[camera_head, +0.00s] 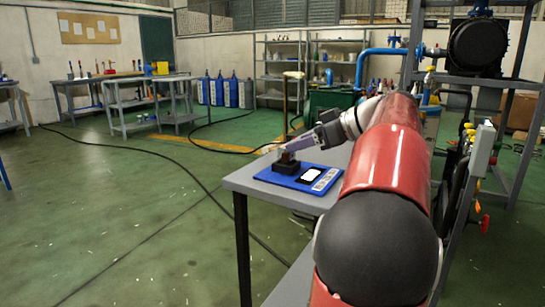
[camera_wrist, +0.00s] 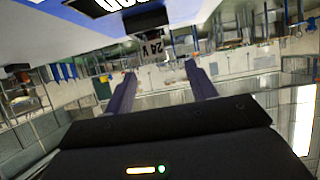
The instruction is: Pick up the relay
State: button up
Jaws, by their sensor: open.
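The relay (camera_head: 287,156) is a small brownish block seated upright in a black socket (camera_head: 286,167) on the blue mat on the table. Contact is not visible.
The blue mat (camera_head: 265,175) also holds a black device with a white screen (camera_head: 311,175) and a labelled strip (camera_head: 325,179). The grey table (camera_head: 243,181) has bare room at its left edge. A pipe frame (camera_head: 408,75) stands behind at right.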

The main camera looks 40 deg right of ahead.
aim_at(281, 149)
jog(key=x, duration=0.7)
jog(key=shift+w+d+f, duration=0.1)
jog(key=shift+w+d, duration=0.05)
jog(key=shift+w, duration=0.15)
jog(key=c, duration=1.2)
jog(key=shift+o, duration=0.2)
